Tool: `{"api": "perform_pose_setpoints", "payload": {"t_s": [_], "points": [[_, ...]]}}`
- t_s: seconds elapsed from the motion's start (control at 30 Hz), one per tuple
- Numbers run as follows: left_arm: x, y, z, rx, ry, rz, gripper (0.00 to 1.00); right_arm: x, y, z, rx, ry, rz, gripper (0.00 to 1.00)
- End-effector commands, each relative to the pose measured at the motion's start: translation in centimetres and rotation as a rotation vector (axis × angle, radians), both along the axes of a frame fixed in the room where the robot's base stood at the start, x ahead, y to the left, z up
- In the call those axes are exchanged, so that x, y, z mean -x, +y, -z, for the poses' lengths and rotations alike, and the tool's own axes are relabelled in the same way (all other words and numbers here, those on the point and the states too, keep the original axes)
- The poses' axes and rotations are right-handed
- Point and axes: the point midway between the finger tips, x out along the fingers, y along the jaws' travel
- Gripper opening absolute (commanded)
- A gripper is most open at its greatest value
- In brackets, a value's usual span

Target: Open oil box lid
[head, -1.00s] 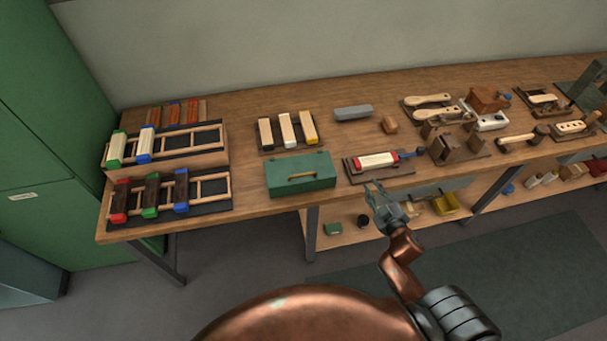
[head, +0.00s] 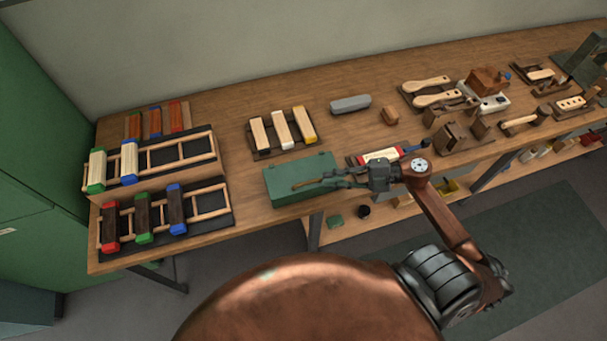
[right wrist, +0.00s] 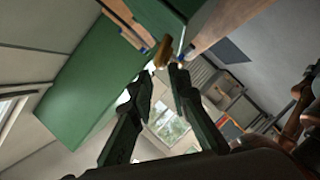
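The oil box is a closed green box (head: 290,175) at the front edge of the bench in the head view. A tan handle (head: 305,184) runs along its front part; it also shows in the right wrist view (right wrist: 162,52). My right gripper (head: 338,178) is at the box's right front side, its fingers pointing left toward the handle. In the right wrist view the fingers (right wrist: 160,76) are apart with nothing between them, and the handle lies just beyond the tips. My left gripper is not in view.
A tray of three brushes (head: 284,131) stands behind the box. A brush with a pale block (head: 380,156) lies right of it, partly behind my gripper. Wooden racks (head: 160,215) with colour-ended blocks stand at the left. A grey block (head: 350,104) lies farther back.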

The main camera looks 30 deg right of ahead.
Motion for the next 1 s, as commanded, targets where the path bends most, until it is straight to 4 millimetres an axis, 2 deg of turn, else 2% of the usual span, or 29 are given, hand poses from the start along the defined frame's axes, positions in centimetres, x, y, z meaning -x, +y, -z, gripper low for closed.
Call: {"api": "perform_pose_setpoints", "payload": {"t_s": [0.03, 0.1, 0.27, 0.43, 0.6, 0.73, 0.9, 1.0], "points": [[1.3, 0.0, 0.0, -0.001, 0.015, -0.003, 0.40, -0.1, 0.3, 0.1, 0.002, 0.002, -0.009, 0.16], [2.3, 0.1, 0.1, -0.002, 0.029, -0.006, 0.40, -0.5, 1.0, 0.3, 0.002, 0.002, -0.013, 0.16], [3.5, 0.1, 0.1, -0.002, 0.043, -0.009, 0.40, -1.8, 3.2, 0.7, 0.000, 0.000, -0.014, 0.16], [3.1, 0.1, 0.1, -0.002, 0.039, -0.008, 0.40, -3.1, 5.3, 1.2, -0.001, 0.000, -0.011, 0.16], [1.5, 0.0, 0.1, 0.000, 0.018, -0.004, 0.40, -3.7, 6.4, 1.6, 0.001, 0.001, -0.010, 0.16], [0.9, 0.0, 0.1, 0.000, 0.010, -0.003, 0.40, -3.9, 6.6, 1.7, 0.002, 0.001, -0.010, 0.16], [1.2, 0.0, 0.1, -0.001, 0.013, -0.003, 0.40, -3.8, 6.5, 1.7, 0.002, 0.001, -0.008, 0.16], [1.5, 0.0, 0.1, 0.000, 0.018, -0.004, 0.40, -3.8, 6.5, 1.7, 0.002, 0.002, -0.007, 0.10]]}}
